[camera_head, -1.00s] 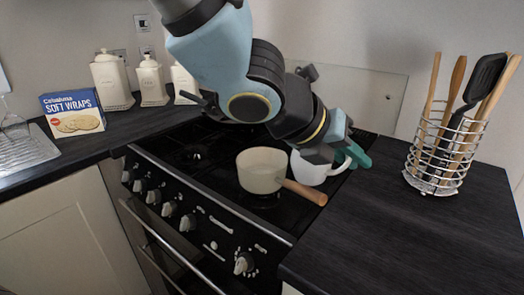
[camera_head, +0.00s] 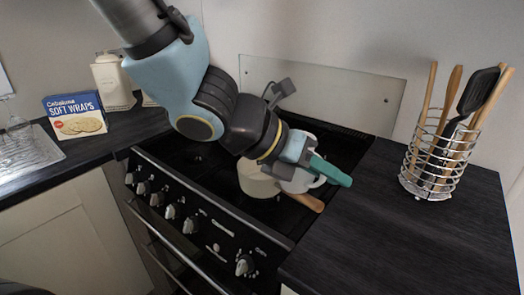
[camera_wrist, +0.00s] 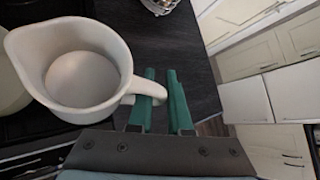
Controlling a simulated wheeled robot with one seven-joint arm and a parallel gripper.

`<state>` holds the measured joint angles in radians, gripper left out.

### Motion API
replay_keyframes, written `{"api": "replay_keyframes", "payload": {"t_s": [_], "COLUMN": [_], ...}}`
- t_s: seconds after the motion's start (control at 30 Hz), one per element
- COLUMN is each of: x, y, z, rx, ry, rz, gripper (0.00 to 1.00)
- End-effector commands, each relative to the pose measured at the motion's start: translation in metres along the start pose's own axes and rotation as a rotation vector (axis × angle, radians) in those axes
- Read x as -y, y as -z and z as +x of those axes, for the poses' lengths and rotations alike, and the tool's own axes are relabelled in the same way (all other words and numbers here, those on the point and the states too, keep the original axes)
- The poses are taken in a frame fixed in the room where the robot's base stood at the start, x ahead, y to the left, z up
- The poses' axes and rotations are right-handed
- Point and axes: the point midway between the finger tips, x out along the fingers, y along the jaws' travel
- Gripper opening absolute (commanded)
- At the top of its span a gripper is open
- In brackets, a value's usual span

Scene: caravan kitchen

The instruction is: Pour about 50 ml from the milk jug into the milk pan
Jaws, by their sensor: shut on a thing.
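The milk jug (camera_head: 299,181) is white, with a wide mouth and a spout. My gripper (camera_head: 328,170) is shut on its handle; the green fingers (camera_wrist: 165,100) also show in the wrist view. The jug (camera_wrist: 112,100) looks about upright there, its spout pointing left. Its inside is pale, and I cannot make out the milk level. The cream milk pan (camera_head: 254,182) stands on the hob, its wooden handle (camera_head: 309,202) pointing front right. The jug overlaps the pan's right side in the head view. In the wrist view only a strip of the pan (camera_wrist: 8,88) shows beyond the spout.
The black hob (camera_head: 215,160) lies around the pan, with a glass splashback (camera_head: 340,95) behind. A wire utensil holder (camera_head: 428,170) stands on the right worktop (camera_head: 400,230), otherwise clear. A soft wraps box (camera_head: 75,115) and white canisters (camera_head: 113,82) stand at the left.

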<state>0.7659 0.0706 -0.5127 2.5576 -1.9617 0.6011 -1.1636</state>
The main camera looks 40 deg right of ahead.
Motion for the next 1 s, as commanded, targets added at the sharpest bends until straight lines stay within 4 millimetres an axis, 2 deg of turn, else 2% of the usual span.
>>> {"api": "replay_keyframes", "payload": {"t_s": [0.3, 0.77, 1.0], "x": [0.000, -0.027, -0.036], "y": [-0.022, -0.034, -0.054], "z": [-0.017, -0.025, -0.039], "rx": [-0.010, -0.032, -0.043], "ry": [0.099, 0.286, 0.382], "rz": [-0.129, -0.362, -0.478], "gripper": [0.00, 0.00, 0.00]}}
